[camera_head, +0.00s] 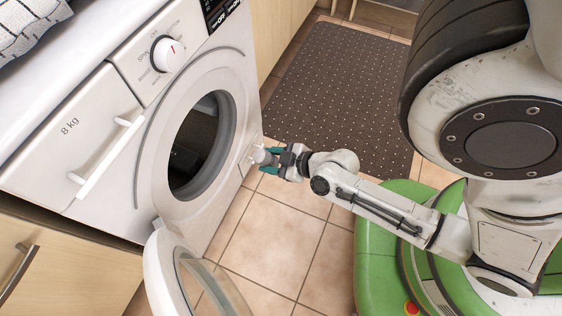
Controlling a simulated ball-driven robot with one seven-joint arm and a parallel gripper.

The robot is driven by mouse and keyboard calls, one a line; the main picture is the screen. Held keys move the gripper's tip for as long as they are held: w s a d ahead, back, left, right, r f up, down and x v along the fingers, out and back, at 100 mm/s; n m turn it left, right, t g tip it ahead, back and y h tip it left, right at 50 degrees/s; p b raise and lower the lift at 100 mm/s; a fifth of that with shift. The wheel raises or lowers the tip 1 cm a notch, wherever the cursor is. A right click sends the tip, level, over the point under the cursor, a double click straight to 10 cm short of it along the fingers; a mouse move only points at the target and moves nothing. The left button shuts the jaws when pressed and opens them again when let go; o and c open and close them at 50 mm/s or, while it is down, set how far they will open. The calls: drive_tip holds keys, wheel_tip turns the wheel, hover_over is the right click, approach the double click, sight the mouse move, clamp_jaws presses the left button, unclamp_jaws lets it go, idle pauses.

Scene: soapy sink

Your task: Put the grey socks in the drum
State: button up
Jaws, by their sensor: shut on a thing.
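The drum (207,128) is the dark round opening in the front of the white washing machine. Its inside is mostly in shadow, and I cannot make out its contents. My gripper (266,160), with teal fingers, is to the right of the opening, outside the drum. It is shut on a small pale grey bundle, the grey socks (259,156), which is partly hidden between the fingers. The bundle appears close to the machine's right front edge; I cannot tell whether it touches.
The round washer door (163,272) hangs open at the bottom. A white drawer handle (108,160) sticks out at left. A checked cloth (30,22) lies on top. A dark dotted mat (335,85) covers floor at the back; the tiles (275,232) in front are clear.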

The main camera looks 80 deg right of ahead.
drive_tip(key=w+d+f+b, duration=0.1)
drive_tip(key=w+d, duration=0.3)
drive_tip(key=w, duration=0.9)
drive_tip(key=w+d+f+b, duration=0.15)
drive_tip(key=w+d, duration=0.25)
drive_tip(key=w, duration=0.9)
drive_tip(key=shift+w+f+b, duration=0.4)
drive_tip(key=shift+f+b, duration=0.3)
drive_tip(key=shift+b, duration=0.1)
drive_tip(key=shift+w+f+b, duration=0.35)
drive_tip(key=shift+f+b, duration=0.35)
drive_tip(key=shift+b, duration=0.1)
drive_tip(key=shift+w+f+b, duration=0.4)
drive_tip(key=shift+f+b, duration=0.3)
drive_tip(key=shift+b, duration=0.1)
drive_tip(key=shift+f+b, duration=1.4)
drive_tip(key=shift+f, duration=0.3)
drive_tip(key=shift+f, duration=0.25)
